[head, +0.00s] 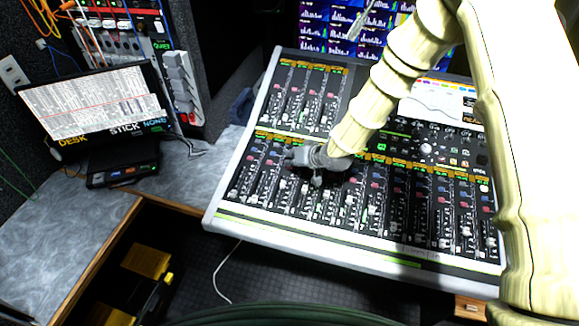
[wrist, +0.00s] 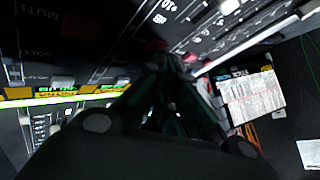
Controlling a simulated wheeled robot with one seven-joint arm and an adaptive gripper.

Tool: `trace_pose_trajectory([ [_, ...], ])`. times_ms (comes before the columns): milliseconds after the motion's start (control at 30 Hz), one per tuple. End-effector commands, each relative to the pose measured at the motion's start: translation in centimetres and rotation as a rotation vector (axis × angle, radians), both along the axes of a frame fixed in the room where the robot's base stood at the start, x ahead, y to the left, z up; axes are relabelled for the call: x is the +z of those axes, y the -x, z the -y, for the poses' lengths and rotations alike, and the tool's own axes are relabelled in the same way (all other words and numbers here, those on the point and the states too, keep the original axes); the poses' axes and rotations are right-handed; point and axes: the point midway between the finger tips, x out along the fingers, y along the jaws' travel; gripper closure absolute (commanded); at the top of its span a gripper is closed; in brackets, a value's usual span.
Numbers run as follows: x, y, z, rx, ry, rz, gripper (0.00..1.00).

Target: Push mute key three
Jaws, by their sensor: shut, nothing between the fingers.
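The mixing console (head: 350,240) fills the middle of the head view, with rows of channel strips, faders and small coloured keys. My gripper (head: 292,158) is shut and empty, low over the left part of the lower bank, near the orange label strip. In the wrist view its dark fingers (wrist: 162,75) come together close to the panel, beside a small red key partly hidden behind the tips. Mute lettering (wrist: 35,18) shows at the upper left of the wrist view. I cannot tell which key is number three, or whether the fingertips touch the panel.
A screen with text (head: 95,105) and a small black device (head: 123,165) stand on the grey desk at left. Bright monitors (head: 335,25) stand behind the console. A yellow and black case (head: 148,262) sits below the desk edge. My arm covers the console's right part.

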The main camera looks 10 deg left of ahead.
Motion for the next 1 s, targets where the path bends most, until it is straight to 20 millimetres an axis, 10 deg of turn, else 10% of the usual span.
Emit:
trace_pose_trajectory([
  [1000, 1.7, 0.2, 0.0, 0.000, 0.000, 0.000, 1.00],
])
